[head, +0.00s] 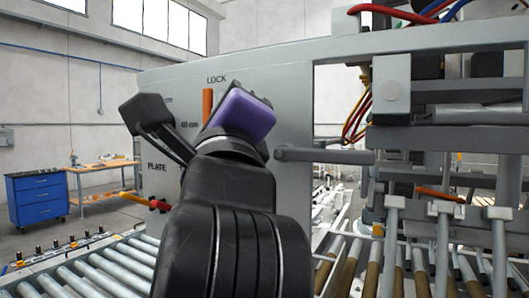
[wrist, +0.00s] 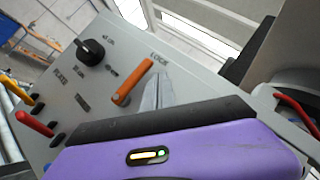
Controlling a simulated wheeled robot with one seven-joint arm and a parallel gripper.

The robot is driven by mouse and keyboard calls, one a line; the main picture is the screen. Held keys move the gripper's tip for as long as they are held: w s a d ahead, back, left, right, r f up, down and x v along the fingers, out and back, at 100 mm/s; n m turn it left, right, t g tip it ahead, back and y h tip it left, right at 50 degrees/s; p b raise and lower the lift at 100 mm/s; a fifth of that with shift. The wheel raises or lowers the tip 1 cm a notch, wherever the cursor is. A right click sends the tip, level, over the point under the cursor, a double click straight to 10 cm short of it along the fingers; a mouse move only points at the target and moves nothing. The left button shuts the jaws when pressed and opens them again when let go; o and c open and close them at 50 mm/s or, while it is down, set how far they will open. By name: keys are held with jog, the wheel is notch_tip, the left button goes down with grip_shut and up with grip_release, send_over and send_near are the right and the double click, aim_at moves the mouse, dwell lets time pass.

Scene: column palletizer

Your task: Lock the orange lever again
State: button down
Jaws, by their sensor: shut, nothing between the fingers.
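The orange lever (head: 207,104) stands upright on the grey machine panel, directly below the word LOCK. In the wrist view the orange lever (wrist: 131,87) lies along the panel with one end towards the LOCK lettering. My gripper (wrist: 158,82) has its grey fingers together and empty, just to the right of the lever. Whether they touch it I cannot tell. In the head view my purple and black gripper body is in front of the panel, right of the lever, and hides the fingers and the lever's lower end.
A black knob (wrist: 90,52) sits on the panel left of the lever. Red (wrist: 35,123) and yellow (wrist: 14,89) handles stick out near PLATE. A grey bar (head: 325,155) is to the right of my gripper. Rollers (head: 75,272) run along the lower left.

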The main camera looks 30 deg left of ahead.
jog(key=shift+a+r, duration=0.45)
jog(key=shift+a, duration=0.1)
jog(key=shift+a+r, duration=0.1)
dwell(0.3)
